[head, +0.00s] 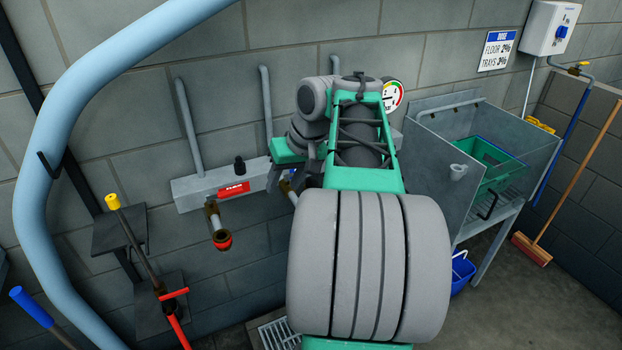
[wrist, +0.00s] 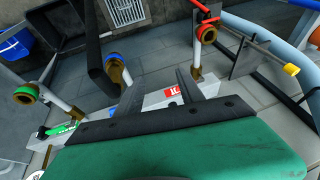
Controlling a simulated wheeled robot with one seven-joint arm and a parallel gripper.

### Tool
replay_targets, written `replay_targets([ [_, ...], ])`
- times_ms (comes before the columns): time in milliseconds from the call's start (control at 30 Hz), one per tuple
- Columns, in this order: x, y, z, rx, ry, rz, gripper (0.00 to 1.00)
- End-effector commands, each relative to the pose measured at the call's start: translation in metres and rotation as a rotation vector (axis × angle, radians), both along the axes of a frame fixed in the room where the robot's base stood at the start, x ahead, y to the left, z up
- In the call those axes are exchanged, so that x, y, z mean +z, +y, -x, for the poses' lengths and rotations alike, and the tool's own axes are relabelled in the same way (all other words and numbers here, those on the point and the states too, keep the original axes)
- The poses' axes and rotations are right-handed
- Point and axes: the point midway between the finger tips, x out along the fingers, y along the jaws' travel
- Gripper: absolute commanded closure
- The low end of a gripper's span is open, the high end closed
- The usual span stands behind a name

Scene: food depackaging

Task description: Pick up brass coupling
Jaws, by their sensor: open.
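Several brass couplings sit on the ends of pipes from a grey wall manifold. The red-ringed coupling (head: 221,241) hangs left of my arm in the head view; it also shows at the upper right of the wrist view (wrist: 206,34). In the wrist view, a blue-ringed coupling (wrist: 114,66) is just beyond my left finger, and a green-ringed coupling (wrist: 25,95) is at the far left. My gripper (wrist: 157,80) is open, with nothing between its fingers. Which coupling is meant cannot be told.
The manifold (head: 190,191) runs along the wall behind my arm. A thick light-blue hose (head: 42,150) and a lance with a yellow end (head: 130,238) are at left. A metal sink (head: 433,184) with a green crate (head: 484,168) stands at right, a blue bucket (head: 461,273) below.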

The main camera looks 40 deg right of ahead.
Motion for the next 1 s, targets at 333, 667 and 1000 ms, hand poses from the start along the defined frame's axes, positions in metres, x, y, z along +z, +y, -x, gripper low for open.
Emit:
replay_targets([
  [333, 0.018, -0.089, 0.027, -0.062, -0.02, 0.001, 0.55],
  [667, -0.028, -0.083, 0.004, -0.061, -0.02, 0.003, 0.55],
  [1000, -0.035, -0.083, 0.0, -0.061, -0.021, 0.006, 0.6],
])
